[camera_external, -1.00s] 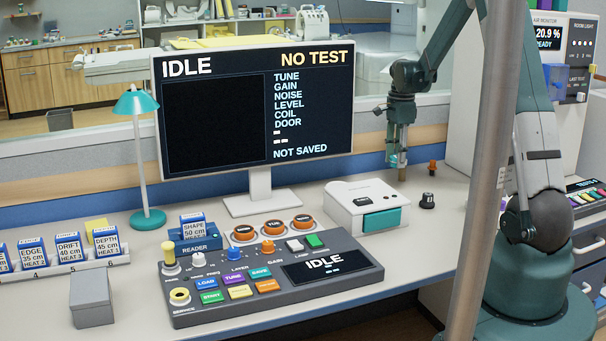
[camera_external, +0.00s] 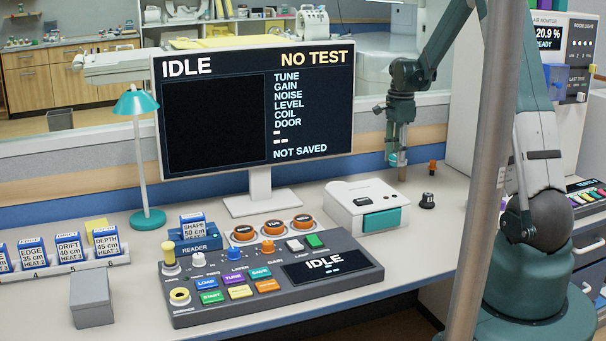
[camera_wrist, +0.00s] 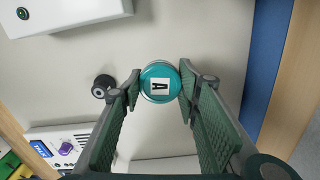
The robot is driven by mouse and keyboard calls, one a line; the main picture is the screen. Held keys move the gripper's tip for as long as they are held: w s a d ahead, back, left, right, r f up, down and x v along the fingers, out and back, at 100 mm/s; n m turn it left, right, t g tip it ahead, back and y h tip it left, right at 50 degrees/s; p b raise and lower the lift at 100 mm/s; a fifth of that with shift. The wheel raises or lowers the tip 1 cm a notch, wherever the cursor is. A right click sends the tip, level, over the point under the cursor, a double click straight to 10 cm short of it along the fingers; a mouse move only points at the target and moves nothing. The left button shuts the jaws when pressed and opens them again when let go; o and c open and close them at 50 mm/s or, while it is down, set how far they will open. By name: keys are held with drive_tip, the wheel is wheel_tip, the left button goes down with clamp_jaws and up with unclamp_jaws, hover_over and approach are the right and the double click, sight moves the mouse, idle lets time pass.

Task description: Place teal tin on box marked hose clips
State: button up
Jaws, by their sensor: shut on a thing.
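The teal tin (camera_wrist: 160,82), round with a white label marked A, sits between the fingertips of my gripper (camera_wrist: 157,90) in the wrist view. The fingers touch it from both sides. In the outside view my gripper (camera_external: 397,158) points down behind the right end of the bench, past the white box with the teal drawer; a small teal patch shows at its tip. No box with readable hose clips lettering shows in either view.
A white box with a teal drawer (camera_external: 365,205) and a black knob (camera_external: 428,201) stand near the gripper. A plain grey box (camera_external: 92,300) stands front left, by the button console (camera_external: 275,275). A metal pole (camera_external: 485,170) crosses the arm. A monitor (camera_external: 258,110) stands behind.

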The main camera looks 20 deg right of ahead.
drive_tip(key=a+r+n, duration=0.6)
drive_tip(key=r+n, duration=0.1)
drive_tip(key=r, duration=0.5)
drive_tip(key=a+r+n, duration=0.6)
drive_tip(key=r, duration=0.5)
drive_tip(key=a+r+n, duration=0.7)
drive_tip(key=r, duration=0.5)
drive_tip(key=s+a+f+n, duration=0.15)
drive_tip(key=a+f, duration=0.35)
drive_tip(key=a, duration=1)
drive_tip(key=s+a+f+n+p, duration=0.1)
drive_tip(key=s+a+f, duration=0.3)
drive_tip(key=a, duration=1)
drive_tip(key=s+a+f+n, duration=0.1)
drive_tip(key=a+f, duration=0.5)
drive_tip(key=a, duration=0.9)
drive_tip(key=s+a+f+m+p, duration=0.1)
drive_tip(key=s+a+f, duration=0.3)
drive_tip(key=s+a, duration=0.4)
drive_tip(key=s+a+f+m+p, duration=0.1)
drive_tip(key=s+a+f, duration=0.3)
drive_tip(key=s+a, duration=0.5)
drive_tip(key=s+a+f+m+p, duration=0.1)
drive_tip(key=s+a+f+p, duration=0.2)
drive_tip(key=s+a, duration=0.6)
drive_tip(key=a+f, duration=0.2)
drive_tip(key=a, duration=1)
drive_tip(key=shift+a, duration=0.4)
drive_tip(key=shift+f+m, duration=0.25)
